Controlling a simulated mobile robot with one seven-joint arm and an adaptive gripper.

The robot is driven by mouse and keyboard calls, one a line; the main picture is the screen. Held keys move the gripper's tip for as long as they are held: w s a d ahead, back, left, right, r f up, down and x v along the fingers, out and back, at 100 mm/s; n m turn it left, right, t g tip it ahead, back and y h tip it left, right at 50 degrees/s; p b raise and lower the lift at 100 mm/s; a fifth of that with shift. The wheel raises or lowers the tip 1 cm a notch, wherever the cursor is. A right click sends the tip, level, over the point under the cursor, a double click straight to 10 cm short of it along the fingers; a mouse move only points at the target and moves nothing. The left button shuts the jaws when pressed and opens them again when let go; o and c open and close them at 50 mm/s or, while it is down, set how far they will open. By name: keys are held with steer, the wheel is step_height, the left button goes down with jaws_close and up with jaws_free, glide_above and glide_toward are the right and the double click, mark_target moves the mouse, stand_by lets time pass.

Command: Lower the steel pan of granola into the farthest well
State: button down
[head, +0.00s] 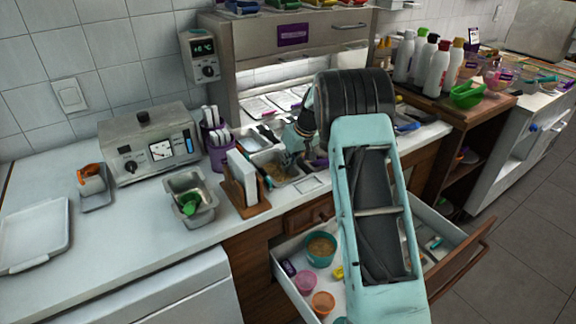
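A steel pan of granola (279,172) is at the front of the counter, left of my arm. Its brown contents show, and its right side is partly covered by my gripper. My gripper (291,158) points down at the pan's right and back side. Its fingertips are small and dark here, so I cannot tell whether they grip the rim or only stand beside it. Whether the pan is held up or resting is also unclear. The wells cannot be made out clearly; the counter behind the pan is partly hidden by my arm.
A napkin holder (246,188) stands just left of the pan, with a purple cup of utensils (219,155) behind it. Another steel pan with a green scoop (190,202) is farther left. An open drawer with bowls (321,248) juts out below. A steel cabinet (290,38) rises behind.

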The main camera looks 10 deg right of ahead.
steer(key=c, duration=1.7)
jaws_free()
steer(key=shift+r, duration=0.1)
steer(key=shift+r+p, duration=2.2)
steer(key=shift+r, duration=1.75)
